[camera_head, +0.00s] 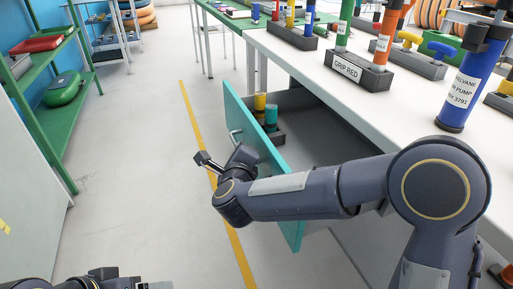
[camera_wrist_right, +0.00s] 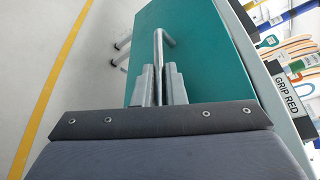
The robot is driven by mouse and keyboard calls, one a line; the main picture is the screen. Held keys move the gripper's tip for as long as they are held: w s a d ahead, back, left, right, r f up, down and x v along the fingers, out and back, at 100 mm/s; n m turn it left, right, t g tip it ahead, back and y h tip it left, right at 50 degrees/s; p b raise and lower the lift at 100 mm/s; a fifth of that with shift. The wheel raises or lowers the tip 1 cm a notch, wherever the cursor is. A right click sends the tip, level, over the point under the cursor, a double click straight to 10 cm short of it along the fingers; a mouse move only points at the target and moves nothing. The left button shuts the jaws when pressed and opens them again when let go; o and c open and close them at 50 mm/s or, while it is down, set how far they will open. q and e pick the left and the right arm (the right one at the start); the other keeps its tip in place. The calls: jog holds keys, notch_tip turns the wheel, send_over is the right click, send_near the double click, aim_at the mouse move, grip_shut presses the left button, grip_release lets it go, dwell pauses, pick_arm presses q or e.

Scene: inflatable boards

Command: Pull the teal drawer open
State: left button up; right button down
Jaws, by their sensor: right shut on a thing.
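The teal drawer (camera_head: 258,150) stands pulled out from under the white workbench, with its inside showing. Its teal front also fills the middle of the right wrist view (camera_wrist_right: 205,60). A silver bar handle (camera_head: 235,134) is fixed on the front and shows in the right wrist view (camera_wrist_right: 159,42). My right gripper (camera_wrist_right: 160,75) is shut on the handle, a finger on each side of the bar. Part of my left arm shows at the bottom left edge of the head view; its fingers cannot be made out.
Yellow (camera_head: 260,105) and teal (camera_head: 271,118) cylinders stand in a dark holder inside the drawer. The white workbench (camera_head: 420,140) carries pumps and a GRIP RED block (camera_head: 358,72). A green shelf (camera_head: 45,115) stands at left. The floor (camera_head: 130,170) between is clear, crossed by a yellow line.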

jog(key=shift+s+a, duration=0.35)
jog(key=shift+a, duration=0.55)
jog(key=shift+s+a, duration=0.35)
jog(key=shift+a, duration=0.5)
jog(key=c, duration=1.5)
grip_release()
jog(key=p+v, duration=0.1)
jog(key=v, duration=0.6)
jog(key=shift+s+r+p, duration=0.1)
jog(key=shift+s+p, duration=0.25)
jog(key=shift+s, duration=0.05)
